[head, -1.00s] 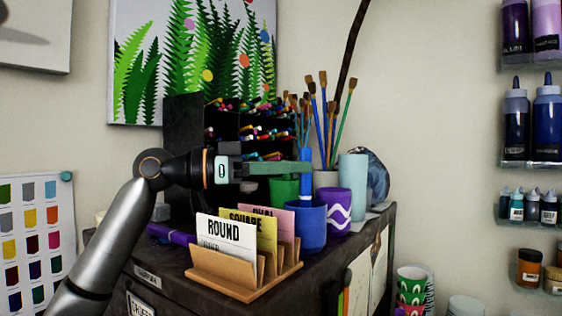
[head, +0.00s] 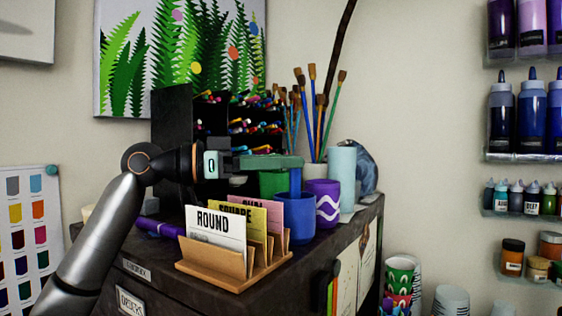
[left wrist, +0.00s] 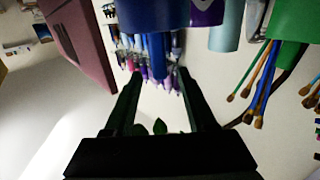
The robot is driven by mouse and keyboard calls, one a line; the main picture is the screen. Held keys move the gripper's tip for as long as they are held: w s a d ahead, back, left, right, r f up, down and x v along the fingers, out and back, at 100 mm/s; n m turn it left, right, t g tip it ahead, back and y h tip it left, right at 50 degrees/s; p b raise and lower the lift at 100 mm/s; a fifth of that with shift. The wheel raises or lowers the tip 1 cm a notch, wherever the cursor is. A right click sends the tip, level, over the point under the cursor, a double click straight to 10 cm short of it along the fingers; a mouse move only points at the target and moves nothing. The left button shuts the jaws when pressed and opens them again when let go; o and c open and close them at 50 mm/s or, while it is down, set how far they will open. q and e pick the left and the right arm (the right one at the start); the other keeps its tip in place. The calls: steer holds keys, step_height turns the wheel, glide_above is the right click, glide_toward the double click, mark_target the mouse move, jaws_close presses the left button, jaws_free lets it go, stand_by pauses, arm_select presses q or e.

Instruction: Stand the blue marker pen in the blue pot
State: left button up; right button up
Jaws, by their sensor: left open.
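The blue marker pen (head: 296,181) stands upright in the blue pot (head: 295,218), its upper part showing above the rim. Its lower end is hidden inside the pot. My left gripper (head: 292,162) is open at the height of the pen's top, above the pot. In the left wrist view, the pen (left wrist: 158,58) shows between the two spread fingers of the left gripper (left wrist: 160,78), with the blue pot (left wrist: 135,14) beyond. No grip on the pen shows. My right gripper is not in view.
A purple cup (head: 322,204) stands right beside the blue pot, with a light blue cylinder (head: 341,175) behind. A green pot (head: 272,184) is just behind. A wooden card holder (head: 228,272) stands in front. Brushes and a black marker rack (head: 172,150) rise behind.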

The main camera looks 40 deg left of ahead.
arm_select(q)
steer(key=shift+s+a+f+b, duration=0.1)
steer(key=shift+s+a+b, duration=0.2)
steer(key=shift+s+a, duration=0.1)
steer(key=b+v, duration=0.3)
steer(key=v, duration=0.8)
steer(key=shift+s+b, duration=0.25)
steer(key=shift+b, duration=0.05)
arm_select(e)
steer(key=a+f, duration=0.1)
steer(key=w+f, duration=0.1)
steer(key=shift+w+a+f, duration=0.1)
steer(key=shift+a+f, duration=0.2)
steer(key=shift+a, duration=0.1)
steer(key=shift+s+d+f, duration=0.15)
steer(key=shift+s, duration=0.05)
